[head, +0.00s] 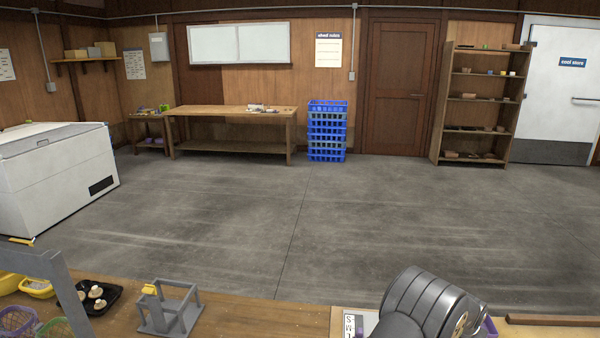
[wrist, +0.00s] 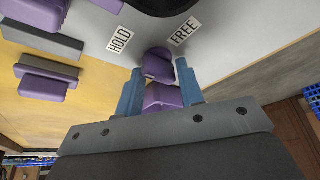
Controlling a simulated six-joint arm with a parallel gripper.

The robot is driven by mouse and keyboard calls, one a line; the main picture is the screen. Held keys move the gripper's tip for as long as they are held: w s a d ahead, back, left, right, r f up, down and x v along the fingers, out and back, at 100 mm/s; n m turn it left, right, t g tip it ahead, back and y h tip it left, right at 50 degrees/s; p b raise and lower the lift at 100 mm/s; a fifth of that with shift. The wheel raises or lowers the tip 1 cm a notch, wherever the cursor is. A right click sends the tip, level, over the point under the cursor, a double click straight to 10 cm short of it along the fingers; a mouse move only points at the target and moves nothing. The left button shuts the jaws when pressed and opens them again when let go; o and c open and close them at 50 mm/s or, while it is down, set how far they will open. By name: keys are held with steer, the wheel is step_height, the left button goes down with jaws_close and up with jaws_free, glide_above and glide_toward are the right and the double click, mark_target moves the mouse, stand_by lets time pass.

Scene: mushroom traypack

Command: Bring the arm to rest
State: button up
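My gripper (wrist: 159,82) shows in the wrist view with its two blue-grey fingers apart. Between and just beyond the fingers is a purple rounded piece (wrist: 157,65), with more purple nearer the palm. I cannot tell whether the fingers touch it. Beside it, a pale panel carries the labels HOLD (wrist: 120,40) and FREE (wrist: 185,31). In the head view my grey arm bulks at the lower right over the bench; the gripper itself is hidden there.
On the wooden bench (head: 240,322) stand a grey frame (head: 184,312) and a black tray (head: 108,304) with mushrooms. Yellow and other baskets sit at far left. Purple blocks (wrist: 42,87) with grey bars lie left in the wrist view. The floor beyond is clear.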

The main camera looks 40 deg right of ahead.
steer(key=shift+w+m+g, duration=0.15)
steer(key=shift+m+g, duration=0.75)
steer(key=shift+m, duration=1.4)
steer(key=shift+w+m+g+y, duration=0.15)
steer(key=shift+m+g, duration=0.25)
steer(key=shift+m, duration=0.75)
steer(key=shift+s+m+g+y, duration=0.1)
steer(key=shift+m+g+y, duration=0.25)
steer(key=shift+m, duration=0.8)
steer(key=shift+d+r, duration=0.1)
steer(key=shift+r, duration=0.2)
steer(key=s+a+r+n+t, duration=0.1)
steer(key=a+r+n, duration=0.15)
steer(key=r, duration=0.25)
steer(key=a+r+n+t+h, duration=0.1)
steer(key=a+r+n, duration=0.1)
steer(key=r+n, duration=0.25)
steer(key=s+a+r+n+t, duration=0.1)
steer(key=a+r+n, duration=0.1)
steer(key=r, duration=0.4)
steer(key=shift+t, duration=0.25)
steer(key=x, duration=1.7)
steer(key=shift+w+f, duration=0.2)
